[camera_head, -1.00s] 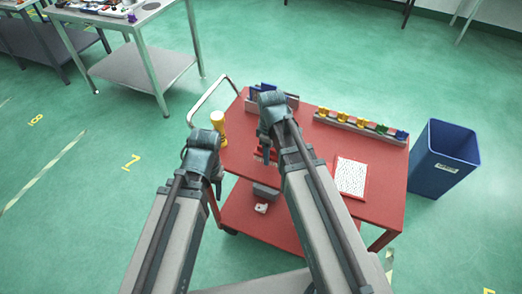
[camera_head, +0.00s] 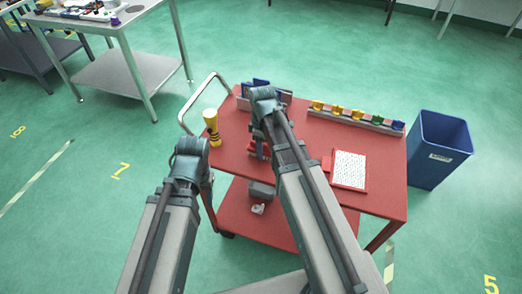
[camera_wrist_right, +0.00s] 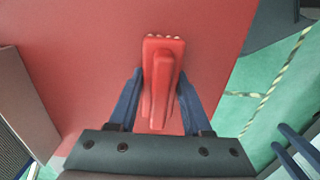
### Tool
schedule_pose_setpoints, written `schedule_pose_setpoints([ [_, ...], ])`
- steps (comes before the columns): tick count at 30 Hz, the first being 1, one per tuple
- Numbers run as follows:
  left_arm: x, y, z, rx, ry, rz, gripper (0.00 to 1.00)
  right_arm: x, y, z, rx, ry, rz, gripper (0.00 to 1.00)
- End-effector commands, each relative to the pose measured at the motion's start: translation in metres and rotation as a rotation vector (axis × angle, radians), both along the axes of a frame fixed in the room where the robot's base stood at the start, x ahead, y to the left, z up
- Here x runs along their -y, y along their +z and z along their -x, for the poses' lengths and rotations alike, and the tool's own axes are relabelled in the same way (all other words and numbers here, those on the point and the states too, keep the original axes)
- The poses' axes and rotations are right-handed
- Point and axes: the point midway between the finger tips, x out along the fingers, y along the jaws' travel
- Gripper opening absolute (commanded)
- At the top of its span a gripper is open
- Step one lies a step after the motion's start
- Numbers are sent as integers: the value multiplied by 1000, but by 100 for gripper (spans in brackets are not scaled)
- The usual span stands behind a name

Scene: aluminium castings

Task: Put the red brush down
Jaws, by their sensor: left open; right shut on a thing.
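My right gripper (camera_head: 262,128) is over the left part of the red trolley's top (camera_head: 310,150). In the right wrist view (camera_wrist_right: 160,105) its two dark blue fingers are shut on the red brush (camera_wrist_right: 163,75). The brush lies between the fingers with its pale-tipped end outward, above the red surface. In the head view the brush (camera_head: 257,150) is partly hidden by the arm. I cannot tell whether it touches the top. My left gripper (camera_head: 208,180) is open and empty, beside the trolley's left edge.
A yellow torch (camera_head: 211,127) stands at the trolley's left edge, near my left gripper. A rack of coloured pieces (camera_head: 355,118) lies along the back; a white sheet (camera_head: 349,170) lies at right. A blue bin (camera_head: 438,150) stands right of the trolley. Some top between is bare.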

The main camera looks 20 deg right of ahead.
Motion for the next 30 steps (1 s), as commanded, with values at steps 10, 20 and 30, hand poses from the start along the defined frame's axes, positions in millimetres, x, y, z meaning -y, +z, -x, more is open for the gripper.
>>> schedule_pose_setpoints([
  [10,0,-3,0,0,0,0,50,0,-3,0,0,0,0,76],
  [20,0,-2,0,0,0,0,50,0,-2,0,0,0,0,79],
  [30,0,20,0,0,0,0,50,0,20,0,0,0,0,79],
])
